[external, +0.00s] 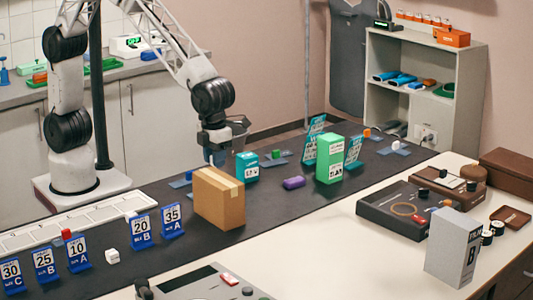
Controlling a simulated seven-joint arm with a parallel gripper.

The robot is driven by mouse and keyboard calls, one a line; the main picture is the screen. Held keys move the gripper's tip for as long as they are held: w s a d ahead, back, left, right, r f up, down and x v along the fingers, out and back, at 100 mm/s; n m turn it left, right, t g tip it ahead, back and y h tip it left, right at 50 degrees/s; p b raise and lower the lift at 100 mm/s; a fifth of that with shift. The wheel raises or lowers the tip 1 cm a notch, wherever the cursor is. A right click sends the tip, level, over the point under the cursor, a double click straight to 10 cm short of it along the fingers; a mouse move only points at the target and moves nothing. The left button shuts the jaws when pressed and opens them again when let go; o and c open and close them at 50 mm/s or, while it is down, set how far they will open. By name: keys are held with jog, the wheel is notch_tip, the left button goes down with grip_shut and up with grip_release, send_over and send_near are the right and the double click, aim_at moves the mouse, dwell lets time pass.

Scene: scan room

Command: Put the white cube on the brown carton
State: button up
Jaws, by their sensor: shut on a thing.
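The brown carton (219,198) stands upright on the dark mat near the middle, with a tape strip on its top. My gripper (216,158) points down just above and behind the carton. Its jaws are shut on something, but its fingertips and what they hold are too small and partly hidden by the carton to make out.
Blue number signs (142,231) stand left of the carton. A dark console (397,210) lies on the pale table. Bare mat lies in front of the carton.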

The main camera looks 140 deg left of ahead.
aim_at(215, 178)
jog(key=shift+f, duration=1.75)
jog(key=shift+f, duration=0.15)
jog(key=o, duration=0.9)
notch_tip(215, 178, up, 12)
jog(key=shift+r, duration=0.15)
